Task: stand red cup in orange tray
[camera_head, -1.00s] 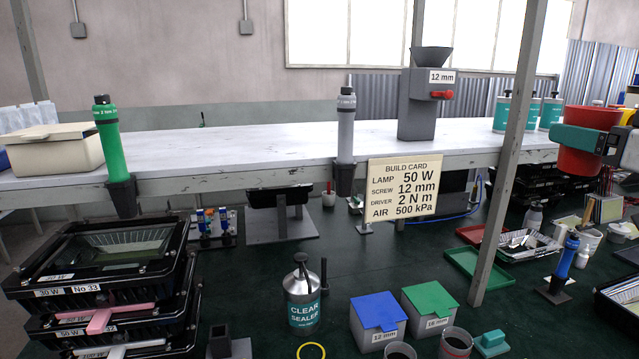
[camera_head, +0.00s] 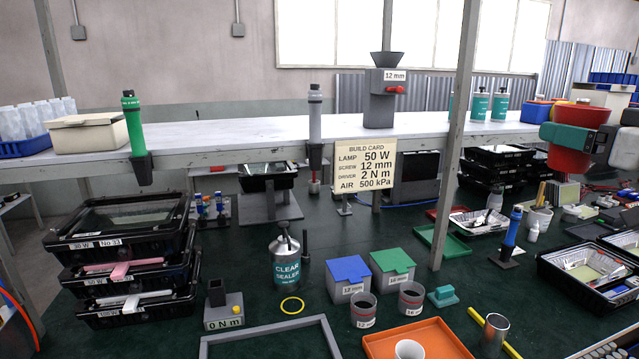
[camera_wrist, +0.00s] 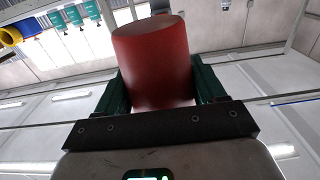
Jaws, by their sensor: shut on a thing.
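The red cup (camera_head: 571,163) is held in the air at the right of the head view, roughly upright with a slight tilt. My gripper (camera_head: 573,138) is shut on it. In the wrist view the red cup (camera_wrist: 152,65) sits between the two green fingers of my gripper (camera_wrist: 155,85). The orange tray (camera_head: 440,335) lies on the dark green surface at the bottom of the head view, its near part cut off by the frame. The cup is well above and to the right of the tray, apart from it.
A white cup (camera_head: 409,349) stands in the orange tray. Two dark-banded containers (camera_head: 363,310) and a teal block (camera_head: 443,296) are behind it. A yellow rod (camera_head: 497,333) and a metal cylinder (camera_head: 494,334) are to its right. A grey post (camera_head: 457,140) rises behind the tray.

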